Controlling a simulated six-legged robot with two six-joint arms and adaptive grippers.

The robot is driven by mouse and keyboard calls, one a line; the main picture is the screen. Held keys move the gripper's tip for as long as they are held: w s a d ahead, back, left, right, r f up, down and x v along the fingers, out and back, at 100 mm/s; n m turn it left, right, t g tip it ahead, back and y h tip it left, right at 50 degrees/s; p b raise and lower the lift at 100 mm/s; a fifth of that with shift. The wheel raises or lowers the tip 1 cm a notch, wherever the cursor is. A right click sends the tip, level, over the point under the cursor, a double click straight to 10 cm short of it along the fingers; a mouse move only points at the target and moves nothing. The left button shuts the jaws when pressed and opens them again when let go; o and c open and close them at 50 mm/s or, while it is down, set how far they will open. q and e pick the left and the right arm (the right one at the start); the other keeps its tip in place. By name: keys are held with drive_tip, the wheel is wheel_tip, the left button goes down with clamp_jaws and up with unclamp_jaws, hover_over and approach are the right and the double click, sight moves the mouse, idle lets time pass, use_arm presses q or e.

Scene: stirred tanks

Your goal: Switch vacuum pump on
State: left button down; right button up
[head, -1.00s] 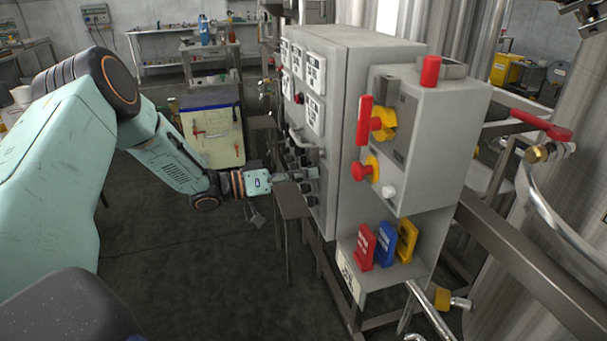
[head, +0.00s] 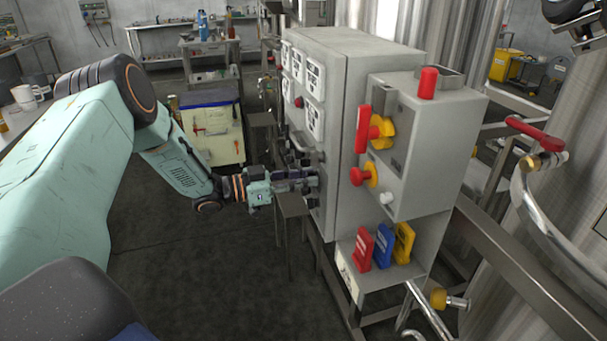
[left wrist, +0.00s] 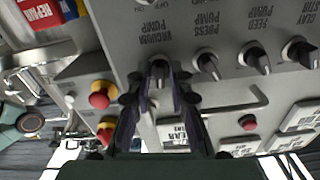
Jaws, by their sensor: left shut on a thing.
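The grey control cabinet (head: 345,75) stands in the middle of the head view. In the left wrist view, a row of dark knobs sits on its panel (left wrist: 225,85), under upside-down labels. The vacuum pump knob (left wrist: 160,70) is below the label reading VACUUM PUMP. My left gripper (left wrist: 160,98) is shut on this knob, a finger on each side. In the head view my left gripper (head: 298,182) reaches the panel from the left, and the knob is hidden there. A dark part of my right arm shows at the top right corner; its jaws cannot be made out.
Beside the knob are the press pump knob (left wrist: 207,64) and feed pump knob (left wrist: 256,58). A bent metal handle (left wrist: 240,105) crosses the panel nearby. A narrow metal shelf (head: 292,204) juts out below the gripper. Red and yellow switches (head: 365,176) are on the cabinet's front.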

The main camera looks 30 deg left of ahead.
use_arm(q)
drive_tip(key=shift+m+p, duration=0.5)
drive_tip(key=shift+m, duration=1.7)
drive_tip(key=c, duration=1.4)
unclamp_jaws()
drive_tip(key=shift+c, duration=0.2)
drive_tip(key=v, duration=1.2)
